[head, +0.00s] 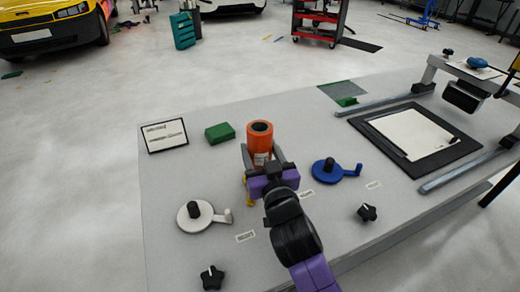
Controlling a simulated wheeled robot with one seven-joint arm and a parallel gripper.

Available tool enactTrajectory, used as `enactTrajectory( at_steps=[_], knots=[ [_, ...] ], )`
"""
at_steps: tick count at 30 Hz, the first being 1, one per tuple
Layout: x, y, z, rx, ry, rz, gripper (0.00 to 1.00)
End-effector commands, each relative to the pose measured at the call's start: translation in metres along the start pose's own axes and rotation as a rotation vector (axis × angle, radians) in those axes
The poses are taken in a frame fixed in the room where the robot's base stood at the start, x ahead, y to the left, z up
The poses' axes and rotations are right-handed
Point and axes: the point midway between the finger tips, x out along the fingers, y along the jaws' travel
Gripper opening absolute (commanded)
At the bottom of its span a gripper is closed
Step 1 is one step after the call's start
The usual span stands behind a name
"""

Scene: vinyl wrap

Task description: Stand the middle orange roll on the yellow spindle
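One orange roll (260,141) stands upright in the head view, with a dark open core at its top and a pale label low on its side. My gripper (263,158) has one finger on each side of the roll and appears shut on it. The yellow spindle is almost wholly hidden behind my gripper; only a small yellow part (249,202) shows below and left of it. The roll is above or just behind that part. I cannot tell whether its bottom touches the spindle.
A white spindle (189,220) with a crank is at left, a blue one (322,174) at right. Black knobs (211,277) (367,212) sit near the front edge. A green block (219,133), a framed card (165,136) and a black-framed mat (355,122) lie on the grey table (300,112).

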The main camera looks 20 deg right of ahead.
Motion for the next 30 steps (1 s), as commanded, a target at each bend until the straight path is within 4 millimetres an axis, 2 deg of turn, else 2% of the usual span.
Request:
enactTrajectory(
  at_steps=[14, 29, 30],
  knots=[
    [0.0, 0.0, 0.018, 0.0, 0.002, 0.0, 0.01],
    [0.0, 0.0, 0.018, 0.0, 0.002, 0.0, 0.01],
    [0.0, 0.0, 0.018, 0.0, 0.002, 0.0, 0.6]
  ],
)
